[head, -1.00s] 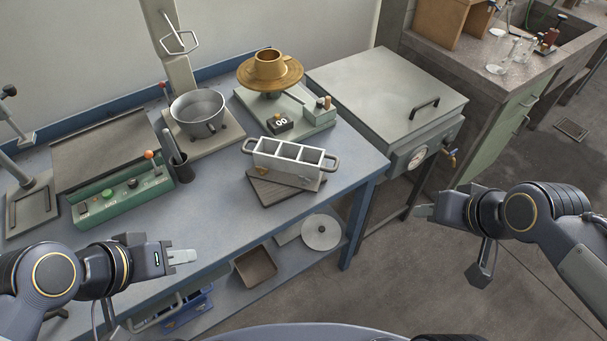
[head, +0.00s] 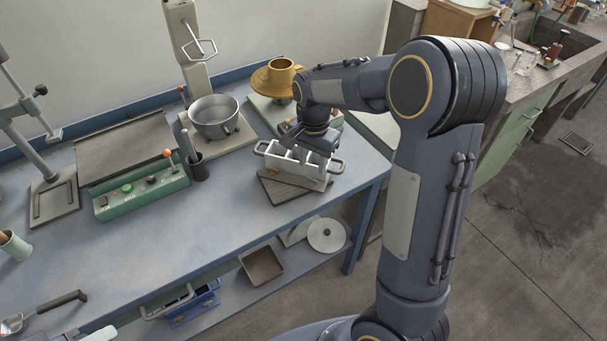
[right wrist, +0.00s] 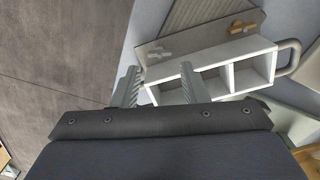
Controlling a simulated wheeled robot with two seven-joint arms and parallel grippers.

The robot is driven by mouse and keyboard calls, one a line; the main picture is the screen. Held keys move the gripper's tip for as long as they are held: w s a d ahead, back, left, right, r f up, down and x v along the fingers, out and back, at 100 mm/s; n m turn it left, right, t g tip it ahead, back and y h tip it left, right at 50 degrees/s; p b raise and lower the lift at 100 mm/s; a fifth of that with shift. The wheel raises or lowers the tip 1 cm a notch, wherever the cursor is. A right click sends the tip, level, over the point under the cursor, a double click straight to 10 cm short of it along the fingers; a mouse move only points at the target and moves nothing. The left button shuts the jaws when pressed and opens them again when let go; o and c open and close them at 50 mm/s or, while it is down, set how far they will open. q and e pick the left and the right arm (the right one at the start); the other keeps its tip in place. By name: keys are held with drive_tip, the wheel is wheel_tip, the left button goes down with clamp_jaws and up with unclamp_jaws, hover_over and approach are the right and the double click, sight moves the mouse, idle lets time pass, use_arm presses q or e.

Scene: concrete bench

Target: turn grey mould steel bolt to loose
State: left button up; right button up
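The grey mould (head: 284,170), a box with three square compartments and end handles, stands on a dark board in the head view. It also shows in the right wrist view (right wrist: 205,62). There a grey steel bolt (right wrist: 158,53) with a wing-shaped head lies along its side plate, near one end, and a brass-coloured bolt (right wrist: 242,28) is near the other end. My right gripper (right wrist: 158,84) is open, its fingers apart over the steel-bolt end of the mould, with the bolt beyond the fingertips. In the head view my right gripper (head: 312,142) hides part of the mould. My left gripper is not in view.
The dark board (head: 290,193) lies near the bench's front edge. A metal bowl (head: 215,118), a dark cup (head: 197,167) and a green control box (head: 140,190) stand to the left.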

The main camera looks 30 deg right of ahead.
sight(312, 179)
wheel_tip(312, 179, down, 5)
drive_tip(key=shift+f, duration=0.15)
